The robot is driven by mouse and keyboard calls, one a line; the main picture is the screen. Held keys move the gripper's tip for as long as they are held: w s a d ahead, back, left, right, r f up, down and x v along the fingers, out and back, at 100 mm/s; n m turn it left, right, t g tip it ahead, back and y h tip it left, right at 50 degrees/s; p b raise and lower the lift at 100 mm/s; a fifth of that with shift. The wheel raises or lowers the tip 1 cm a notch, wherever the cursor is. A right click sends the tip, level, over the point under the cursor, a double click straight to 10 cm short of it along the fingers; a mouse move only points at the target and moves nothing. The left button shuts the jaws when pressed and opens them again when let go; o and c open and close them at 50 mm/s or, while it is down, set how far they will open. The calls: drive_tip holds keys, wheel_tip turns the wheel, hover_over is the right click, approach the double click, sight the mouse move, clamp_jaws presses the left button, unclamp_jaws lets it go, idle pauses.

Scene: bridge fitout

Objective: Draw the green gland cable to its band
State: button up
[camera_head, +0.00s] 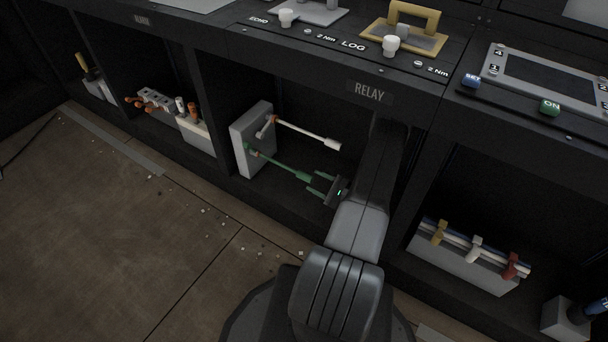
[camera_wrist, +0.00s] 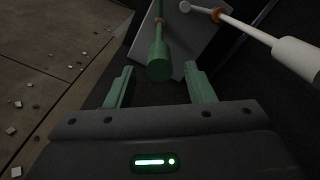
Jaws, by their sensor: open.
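The green gland cable (camera_head: 283,166) runs out from a grey gland box (camera_head: 249,140) in the RELAY bay and ends in a thicker green grip. Its orange band (camera_head: 251,153) shows close to the box. In the wrist view the green cable's thick end (camera_wrist: 159,62) points toward me, between and just beyond my fingertips. My gripper (camera_head: 321,185) is open with green fingers, and it also shows in the wrist view (camera_wrist: 160,82).
A white cable (camera_head: 308,133) with an orange band runs above the green one, close on the right in the wrist view (camera_wrist: 255,36). Bay walls and the console shelf enclose the space. Another bay holds a clip rack (camera_head: 465,262). Debris lies on the floor (camera_head: 215,230).

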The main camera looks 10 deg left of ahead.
sight(303, 176)
drive_tip(key=shift+b+x, duration=0.7)
drive_tip(key=shift+x, duration=2.5)
